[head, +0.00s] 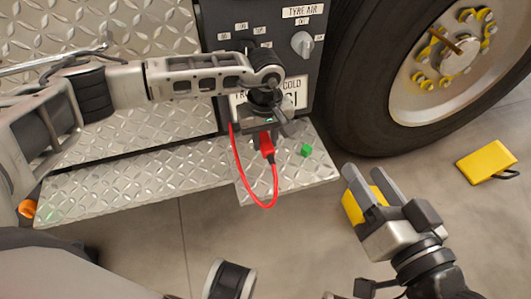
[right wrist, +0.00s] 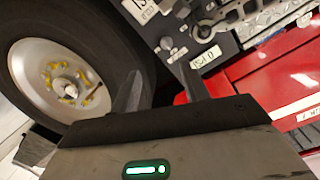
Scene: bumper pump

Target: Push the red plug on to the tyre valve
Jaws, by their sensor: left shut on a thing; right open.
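My left gripper (head: 266,128) is in front of the dark panel, pointing down, and is shut on the red plug (head: 267,147). A red cable loops from the plug down over the step edge and back up. The wheel (head: 455,60) is to the right, well apart from the plug. A brass-coloured stem (head: 443,40) shows at its hub, probably the tyre valve; the wheel's hub also shows in the right wrist view (right wrist: 68,88). My right gripper (head: 362,186) is open and empty, low in front of the tyre. Its fingers also show in the right wrist view (right wrist: 160,88).
The dark panel (head: 312,75) carries a TYRE AIR label and a grey knob (head: 302,44). A small green object (head: 306,150) sits on the tread-plate step (head: 120,190). Yellow blocks lie on the floor, one right (head: 486,160), one partly behind my right gripper (head: 352,208).

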